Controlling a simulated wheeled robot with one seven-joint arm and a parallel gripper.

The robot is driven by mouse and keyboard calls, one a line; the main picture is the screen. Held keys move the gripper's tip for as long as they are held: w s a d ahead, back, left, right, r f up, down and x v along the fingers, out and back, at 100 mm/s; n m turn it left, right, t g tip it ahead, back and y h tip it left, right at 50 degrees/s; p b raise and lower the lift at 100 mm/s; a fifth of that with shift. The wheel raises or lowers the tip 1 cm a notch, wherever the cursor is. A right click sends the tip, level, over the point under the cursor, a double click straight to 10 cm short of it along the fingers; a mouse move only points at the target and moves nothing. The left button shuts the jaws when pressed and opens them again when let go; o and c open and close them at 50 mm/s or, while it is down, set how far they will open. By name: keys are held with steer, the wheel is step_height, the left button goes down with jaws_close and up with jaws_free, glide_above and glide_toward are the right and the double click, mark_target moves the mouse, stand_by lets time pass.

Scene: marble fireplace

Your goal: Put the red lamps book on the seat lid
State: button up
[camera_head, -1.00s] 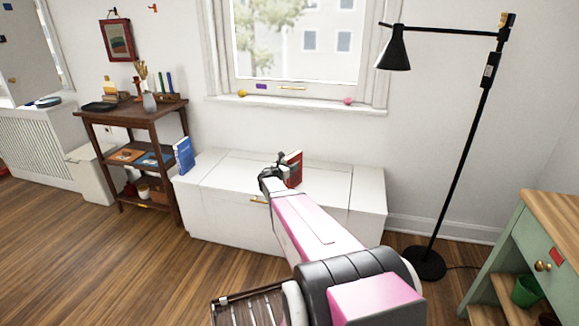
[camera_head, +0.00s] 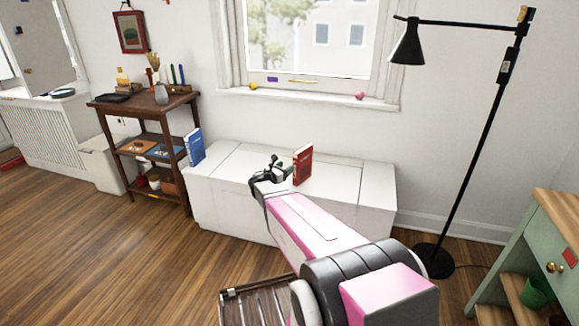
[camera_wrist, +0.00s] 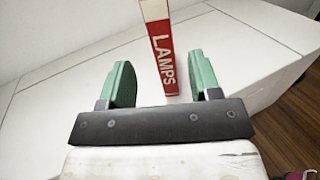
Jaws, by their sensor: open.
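The red lamps book (camera_head: 303,166) stands upright on the white seat lid (camera_head: 350,178), toward its right half. In the wrist view its red and white spine (camera_wrist: 161,50) reads "LAMPS" and its foot rests on the white surface. My gripper (camera_head: 277,168) is just left of the book in the head view. In the wrist view the green fingers (camera_wrist: 160,85) are spread apart, with the book's spine ahead of and between them. The fingers do not appear to touch the book.
A blue book (camera_head: 195,147) stands at the lid's left end, beside a dark wooden shelf (camera_head: 150,110). A black floor lamp (camera_head: 470,150) stands right of the bench. A green cabinet (camera_head: 545,250) is at far right. The lid around the red book is largely clear.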

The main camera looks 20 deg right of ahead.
steer(key=s+f+m+g+y, duration=0.2)
steer(key=s+m+g+y, duration=0.15)
steer(key=s+m, duration=0.4)
steer(key=s+f+m+g+y, duration=0.2)
steer(key=s+m+g, duration=0.2)
steer(key=s+m, duration=0.3)
steer(key=s+a+m+g+y, duration=0.2)
steer(key=s+a+m+y, duration=0.7)
steer(key=s+a, duration=0.3)
steer(key=shift+s+f+m, duration=0.2)
steer(key=shift+s+m, duration=0.35)
steer(key=shift+s, duration=0.2)
steer(key=shift+y, duration=0.25)
steer(key=shift+c, duration=0.3)
